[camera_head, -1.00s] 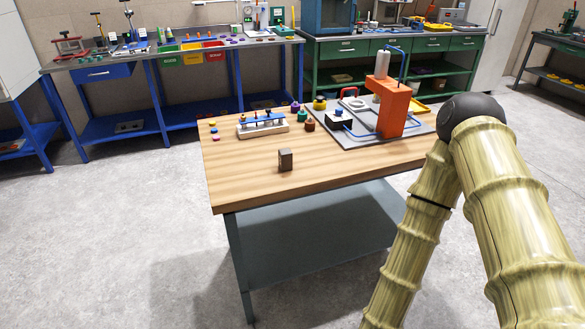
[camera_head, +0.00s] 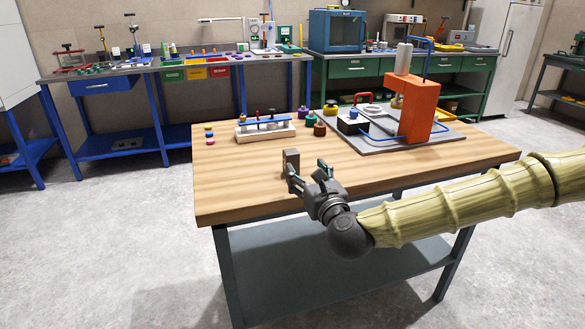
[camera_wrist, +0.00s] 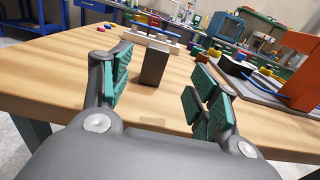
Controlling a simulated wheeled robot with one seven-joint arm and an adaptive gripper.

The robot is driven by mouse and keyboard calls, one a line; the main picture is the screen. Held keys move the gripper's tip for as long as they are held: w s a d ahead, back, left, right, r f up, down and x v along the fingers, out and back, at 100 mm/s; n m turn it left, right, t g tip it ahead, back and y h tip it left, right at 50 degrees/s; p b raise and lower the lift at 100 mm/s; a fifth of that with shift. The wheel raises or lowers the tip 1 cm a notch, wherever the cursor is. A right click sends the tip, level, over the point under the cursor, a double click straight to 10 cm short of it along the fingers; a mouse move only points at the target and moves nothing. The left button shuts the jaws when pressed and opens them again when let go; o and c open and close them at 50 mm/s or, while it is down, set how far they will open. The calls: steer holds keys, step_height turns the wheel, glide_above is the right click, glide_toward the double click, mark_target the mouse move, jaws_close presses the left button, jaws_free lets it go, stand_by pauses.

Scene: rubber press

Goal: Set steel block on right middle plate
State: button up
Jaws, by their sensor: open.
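The steel block (camera_head: 291,159) is a small grey-brown upright block near the front of the wooden table top. In the wrist view the block (camera_wrist: 154,63) stands upright just ahead of my gripper, in line with the gap between the fingers. My gripper (camera_head: 307,174) is open and empty, low over the table's front edge; its left finger covers the block's lower part in the head view. The orange press (camera_head: 412,108) stands on a grey base (camera_head: 376,146) at the table's right. I cannot tell which surface is the right middle plate.
A white rack with a blue bar (camera_head: 265,133) stands behind the block. A black box (camera_head: 352,123), small coloured bottles (camera_head: 320,128) and blue tubing are near the press. Small coloured discs (camera_head: 209,134) lie at the left. The table's left front is clear.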

mark_target(294, 155)
steer(key=x, duration=0.3)
steer(key=shift+w+a, duration=0.15)
steer(key=shift+w, duration=0.1)
steer(key=shift+w+a+r, duration=0.1)
steer(key=shift+w+r, duration=0.1)
steer(key=shift+w, duration=0.1)
steer(key=shift+w+a+f, duration=0.1)
steer(key=shift+w+f, duration=0.1)
steer(key=shift+w, duration=0.35)
steer(key=shift+w+a+f, duration=0.1)
steer(key=shift+w+f, duration=0.05)
steer(key=shift+w, duration=0.35)
steer(key=shift+w+a+r, duration=0.15)
steer(key=shift+w+r, duration=0.05)
steer(key=shift+r, duration=0.05)
steer(key=shift+p+x, duration=0.3)
steer(key=shift+x, duration=2.1)
steer(key=shift+a, duration=0.15)
jaws_close()
steer(key=shift+r, duration=0.15)
